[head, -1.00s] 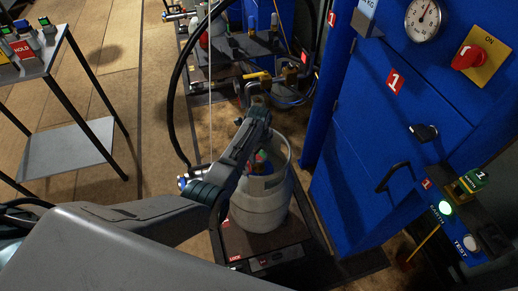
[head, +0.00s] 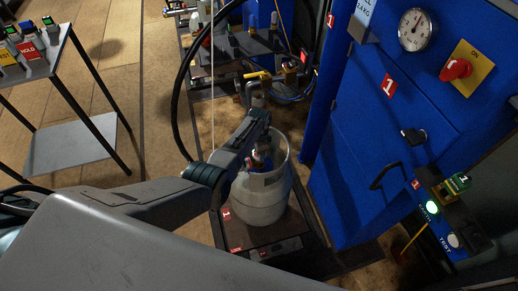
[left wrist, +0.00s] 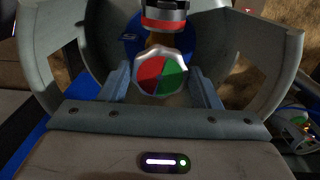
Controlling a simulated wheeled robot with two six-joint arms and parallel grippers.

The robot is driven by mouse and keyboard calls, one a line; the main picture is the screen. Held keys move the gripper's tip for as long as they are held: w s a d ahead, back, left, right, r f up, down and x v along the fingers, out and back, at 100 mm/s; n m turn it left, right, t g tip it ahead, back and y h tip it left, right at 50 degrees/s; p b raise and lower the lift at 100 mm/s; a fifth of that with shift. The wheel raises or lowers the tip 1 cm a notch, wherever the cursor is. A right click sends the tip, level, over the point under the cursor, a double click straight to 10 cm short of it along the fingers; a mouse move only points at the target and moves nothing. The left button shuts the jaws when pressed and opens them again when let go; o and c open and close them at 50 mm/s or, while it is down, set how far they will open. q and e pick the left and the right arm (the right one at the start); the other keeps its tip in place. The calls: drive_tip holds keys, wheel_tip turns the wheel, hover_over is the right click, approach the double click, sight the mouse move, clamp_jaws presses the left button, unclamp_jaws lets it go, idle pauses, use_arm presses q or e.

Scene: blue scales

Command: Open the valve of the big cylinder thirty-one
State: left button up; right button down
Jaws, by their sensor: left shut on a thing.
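A big grey cylinder (head: 262,196) stands upright on a dark scale platform marked with a red 1 (head: 290,243). Its open collar surrounds the top. In the left wrist view the valve handwheel (left wrist: 161,73), with a red and a green half, sits inside the grey collar (left wrist: 271,62). My left gripper (left wrist: 163,84) has a finger on each side of the handwheel and is shut on it. In the head view my left arm reaches over the collar and hides most of the valve. The number thirty-one is not readable. My right gripper is in neither view.
A blue cabinet (head: 350,150) with a gauge (head: 415,29) and a red switch (head: 456,69) stands close on the right. A side table (head: 77,153) with coloured tags is at the left. Another scale with hoses (head: 240,50) is behind. A black hose hangs beside my arm.

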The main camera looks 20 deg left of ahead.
use_arm(q)
drive_tip(key=n+p, duration=0.1)
drive_tip(key=n, duration=0.3)
drive_tip(key=shift+n, duration=0.3)
drive_tip(key=n, duration=0.4)
drive_tip(key=shift+n, duration=0.3)
drive_tip(key=n, duration=0.5)
drive_tip(key=shift+d+p, duration=0.1)
drive_tip(key=shift+p, duration=0.25)
drive_tip(key=n, duration=0.4)
drive_tip(key=shift+n, duration=0.3)
drive_tip(key=shift+d, duration=0.1)
drive_tip(key=o, duration=1)
